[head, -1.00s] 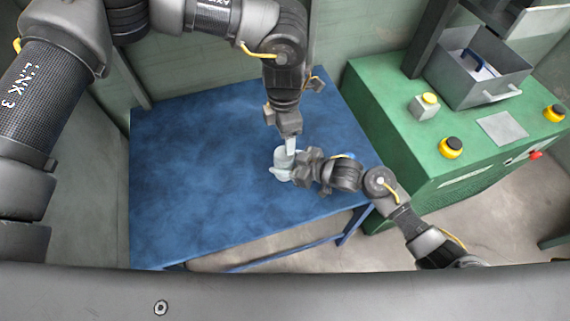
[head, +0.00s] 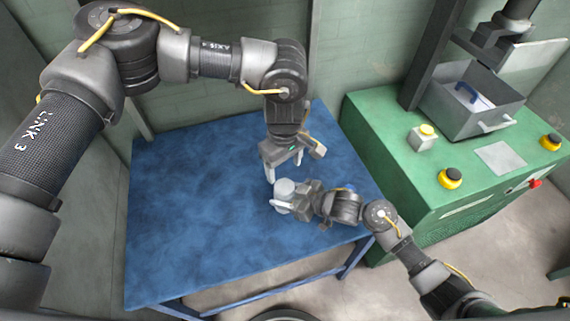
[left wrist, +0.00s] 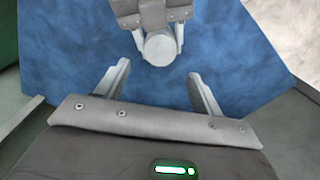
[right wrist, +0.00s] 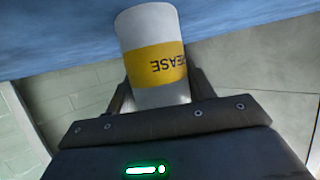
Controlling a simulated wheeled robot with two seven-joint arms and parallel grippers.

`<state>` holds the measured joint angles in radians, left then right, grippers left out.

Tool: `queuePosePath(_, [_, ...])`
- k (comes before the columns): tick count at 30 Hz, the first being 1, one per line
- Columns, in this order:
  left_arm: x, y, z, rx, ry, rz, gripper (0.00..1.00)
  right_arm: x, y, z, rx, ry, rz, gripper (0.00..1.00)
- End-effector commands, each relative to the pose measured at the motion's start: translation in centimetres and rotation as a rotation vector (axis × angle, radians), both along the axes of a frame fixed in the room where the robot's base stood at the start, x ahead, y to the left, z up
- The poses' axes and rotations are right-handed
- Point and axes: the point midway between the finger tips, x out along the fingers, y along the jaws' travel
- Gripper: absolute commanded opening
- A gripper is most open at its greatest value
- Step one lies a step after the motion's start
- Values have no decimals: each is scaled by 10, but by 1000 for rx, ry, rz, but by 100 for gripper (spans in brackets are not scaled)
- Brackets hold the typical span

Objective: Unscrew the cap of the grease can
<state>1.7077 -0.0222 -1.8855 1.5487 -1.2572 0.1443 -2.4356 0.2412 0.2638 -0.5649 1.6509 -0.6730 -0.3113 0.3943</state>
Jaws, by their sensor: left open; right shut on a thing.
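The grease can (head: 285,187) is at the right part of the blue table, a small pale cylinder. In the right wrist view the can (right wrist: 157,60) is white with a yellow band and upside-down lettering ending in "EASE". My right gripper (head: 291,203) is shut on the can from the right side. My left gripper (head: 284,170) is open and empty, above and just behind the can, pointing down. In the left wrist view the can's round pale top (left wrist: 160,48) lies beyond my open left fingers (left wrist: 160,88). I cannot make out the cap's edge.
The blue table (head: 190,220) is bare to the left of the can. A green cabinet (head: 400,180) stands to the right, with a grey bin (head: 470,118), yellow-based buttons (head: 450,178) and a grey plate (head: 499,156). A wall is behind the table.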

Motion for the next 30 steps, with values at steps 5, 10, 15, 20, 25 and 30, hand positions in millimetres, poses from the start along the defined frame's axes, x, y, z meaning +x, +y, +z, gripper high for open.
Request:
queuePosePath(5, [0, 0, -10, 1, 2, 0, 67, 0, 0, -1, -1, 1, -1, 0])
queuePosePath(10, [-1, 0, -35, 1, 3, 1, 67, 0, 0, -1, 0, 1, 0, 0])
queuePosePath(15, [-1, 0, -59, 1, 2, 2, 67, 0, 0, -1, -1, 1, -1, 0])
queuePosePath(20, [0, 0, -75, 0, 1, 1, 67, 0, 0, -1, -1, 1, -1, 0])
queuePosePath(25, [0, 0, -80, 0, 1, 2, 67, 0, 0, -1, -1, 1, -1, 0])
queuePosePath(30, [0, 0, -80, 1, 1, 2, 67, 0, 0, -1, -1, 1, -1, 0])
